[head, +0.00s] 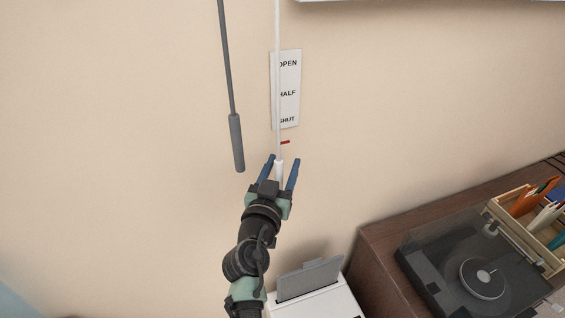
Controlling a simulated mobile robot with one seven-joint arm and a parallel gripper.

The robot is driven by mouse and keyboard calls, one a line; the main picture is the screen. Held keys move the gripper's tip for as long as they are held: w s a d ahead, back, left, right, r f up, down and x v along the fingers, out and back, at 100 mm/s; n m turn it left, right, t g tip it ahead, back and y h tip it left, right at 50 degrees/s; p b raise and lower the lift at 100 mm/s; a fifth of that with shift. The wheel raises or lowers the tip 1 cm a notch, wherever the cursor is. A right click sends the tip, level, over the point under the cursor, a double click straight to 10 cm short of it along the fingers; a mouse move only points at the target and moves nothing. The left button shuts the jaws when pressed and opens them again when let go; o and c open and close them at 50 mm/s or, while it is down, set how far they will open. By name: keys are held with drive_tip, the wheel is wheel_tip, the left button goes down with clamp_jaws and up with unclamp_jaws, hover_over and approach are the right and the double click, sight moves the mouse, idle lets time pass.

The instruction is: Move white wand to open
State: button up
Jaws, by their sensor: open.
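The white wand (278,120) hangs upright in front of the wall, with a thicker white handle (279,169) at its lower end. A white label plate (289,88) on the wall behind it reads OPEN, HALF and SHUT from top to bottom. A small red marker (285,142) shows beside the wand, just below the word SHUT. My gripper (281,166) is open, with one blue finger on each side of the wand's handle. I cannot tell whether either finger touches it.
A grey wand (235,142) with a thick grip hangs just left of the white one. At lower right a brown cabinet (377,272) carries a turntable (470,275) and a wooden crate (526,238) of records. A white device (318,302) stands below. The wall left is clear.

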drive_tip(key=shift+w, duration=0.15)
clamp_jaws()
idle(1.4)
